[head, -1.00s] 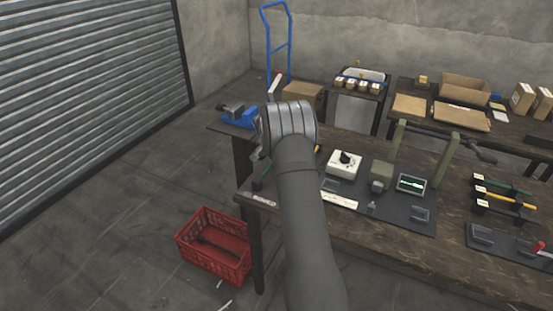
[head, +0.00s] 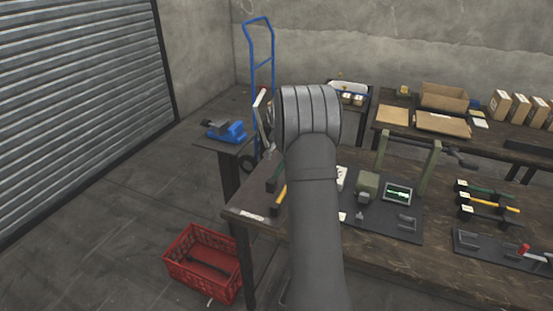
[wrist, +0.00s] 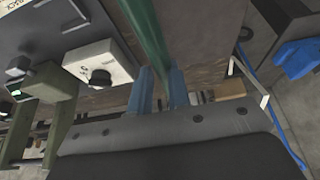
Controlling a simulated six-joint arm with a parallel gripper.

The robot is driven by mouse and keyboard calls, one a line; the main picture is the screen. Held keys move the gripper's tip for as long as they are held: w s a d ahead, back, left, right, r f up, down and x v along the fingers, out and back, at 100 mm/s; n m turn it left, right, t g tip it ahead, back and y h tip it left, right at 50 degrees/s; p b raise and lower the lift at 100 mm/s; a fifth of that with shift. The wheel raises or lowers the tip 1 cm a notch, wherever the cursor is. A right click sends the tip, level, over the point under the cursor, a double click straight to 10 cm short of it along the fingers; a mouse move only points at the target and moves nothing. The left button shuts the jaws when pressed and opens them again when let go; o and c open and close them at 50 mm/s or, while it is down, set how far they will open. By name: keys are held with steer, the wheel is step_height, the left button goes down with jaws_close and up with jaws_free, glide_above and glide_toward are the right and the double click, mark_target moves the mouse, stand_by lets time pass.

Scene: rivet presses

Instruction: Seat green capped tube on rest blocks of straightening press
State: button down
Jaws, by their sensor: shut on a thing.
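My gripper (wrist: 160,90) has blue fingers shut on the green tube (wrist: 147,35), which runs up out of the wrist view. In the head view my arm hides the gripper, and a short green length (head: 276,178), likely the held tube, shows left of it above the bench. The tube's cap cannot be made out. The press, with its green posts (head: 432,168), stands on a dark mat right of my arm; it also shows at the left of the wrist view (wrist: 57,110). The tube is apart from the press. I cannot make out the rest blocks clearly.
A small lit screen (head: 398,194) and a white knob box (wrist: 100,62) are near the press. A rack of green and yellow pieces (head: 487,203) stands right. A blue vise (head: 227,131) is left; a red crate (head: 203,262) is on the floor.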

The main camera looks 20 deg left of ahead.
steer(key=s+d+r+m+h, duration=0.15)
steer(key=s+d, duration=0.25)
steer(key=d, duration=1.1)
steer(key=s+d+m, duration=0.3)
steer(key=s+d, duration=0.1)
steer(key=d, duration=1.1)
steer(key=w+m+g+h, duration=0.1)
steer(key=m, duration=0.3)
steer(key=w+a+f+m+g+h, duration=0.1)
steer(key=w+m+g, duration=0.1)
steer(key=m, duration=0.3)
steer(key=w+a+f+m+g+h, duration=0.1)
steer(key=m, duration=0.3)
steer(key=shift+w+f+m+g, duration=0.2)
steer(key=shift+w+m+g, duration=0.05)
steer(key=shift+w+g, duration=0.05)
steer(key=shift+f, duration=3.7)
steer(key=shift+f, duration=0.7)
steer(key=c, duration=1.3)
jaws_free()
